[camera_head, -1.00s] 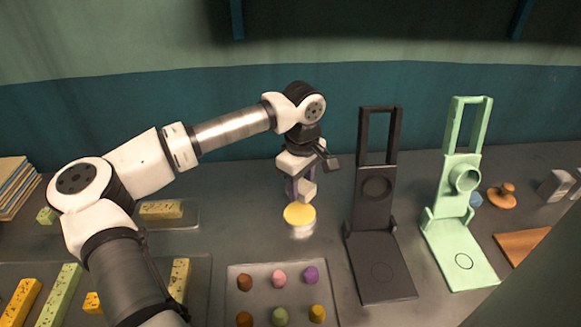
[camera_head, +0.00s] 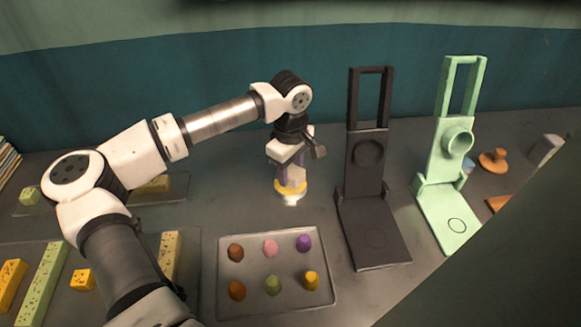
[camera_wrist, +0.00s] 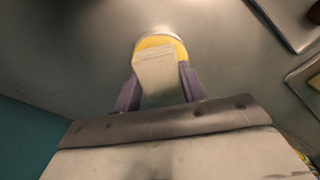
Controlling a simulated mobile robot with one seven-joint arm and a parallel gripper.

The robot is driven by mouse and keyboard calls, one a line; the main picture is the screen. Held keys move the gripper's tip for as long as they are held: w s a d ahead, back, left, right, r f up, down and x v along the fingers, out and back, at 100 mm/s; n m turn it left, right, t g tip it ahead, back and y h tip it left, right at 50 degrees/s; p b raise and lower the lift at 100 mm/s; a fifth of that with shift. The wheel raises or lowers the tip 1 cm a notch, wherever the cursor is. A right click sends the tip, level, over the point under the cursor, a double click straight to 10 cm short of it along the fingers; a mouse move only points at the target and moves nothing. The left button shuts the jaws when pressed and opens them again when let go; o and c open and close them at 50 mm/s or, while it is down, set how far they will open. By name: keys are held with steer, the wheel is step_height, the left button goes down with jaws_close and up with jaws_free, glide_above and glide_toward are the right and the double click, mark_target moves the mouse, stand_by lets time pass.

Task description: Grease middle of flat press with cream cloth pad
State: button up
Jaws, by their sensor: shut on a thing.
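My gripper (camera_head: 290,179) is shut on the cream cloth pad (camera_head: 297,176). The pad sits between the purple fingers in the wrist view (camera_wrist: 158,72). The pad's lower end is at the yellow top of a small round metal container (camera_head: 291,191); whether it touches the yellow cannot be told. The yellow rim also shows around the pad in the wrist view (camera_wrist: 178,46). A flat press stands to the right of my gripper: a dark grey one (camera_head: 373,215) with a flat base marked by a circle. A green press (camera_head: 447,200) of like shape stands further right, also with a circle on its base.
A grey tray (camera_head: 325,236) with several coloured dough-like pieces lies in front of the container. Trays with yellow and green speckled blocks (camera_head: 47,285) are at left. An orange-brown knobbed piece (camera_head: 494,160) is right of the green press.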

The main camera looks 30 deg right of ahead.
mark_target(290, 170)
steer(key=shift+f+b, duration=0.55)
steer(key=shift+b, duration=0.3)
stand_by(2.4)
steer(key=shift+r+p, duration=1.55)
steer(key=shift+r, duration=2)
step_height(290, 170, down, 4)
steer(key=b, duration=0.4)
steer(key=shift+f, duration=0.25)
steer(key=shift+s+r, duration=0.15)
steer(key=shift+r, duration=0.05)
